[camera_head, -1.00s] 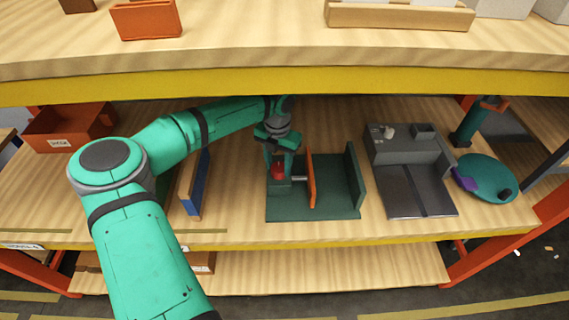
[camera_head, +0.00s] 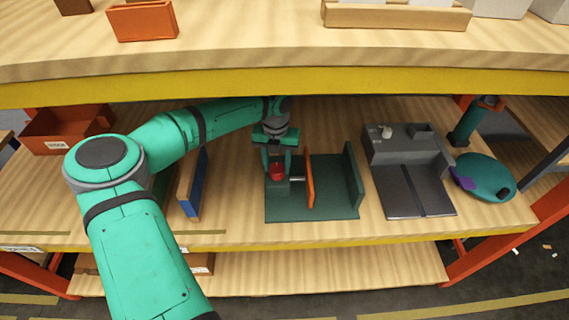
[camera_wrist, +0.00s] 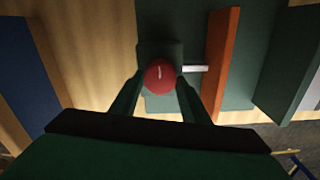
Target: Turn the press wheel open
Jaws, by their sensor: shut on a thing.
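The press is a dark green base (camera_head: 330,206) with an upright green plate (camera_head: 353,176) at its right and an orange plate (camera_head: 310,178) standing between. A short light rod (camera_wrist: 195,69) joins the orange plate to the block at the left. The red press wheel (camera_head: 277,171) sits on that block; in the wrist view the wheel (camera_wrist: 160,76) is a red disc with a pale mark running nearly straight up and down. My gripper (camera_wrist: 161,84) comes from above, with a finger on each side of the wheel, shut on it. A gap separates the orange and right plates.
A blue-faced board (camera_head: 194,183) stands left of the press. A grey machine (camera_head: 410,185) and a teal round disc (camera_head: 484,177) stand to the right. The upper shelf's yellow edge (camera_head: 300,84) runs above my arm. An orange bin (camera_head: 62,130) is at the far left.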

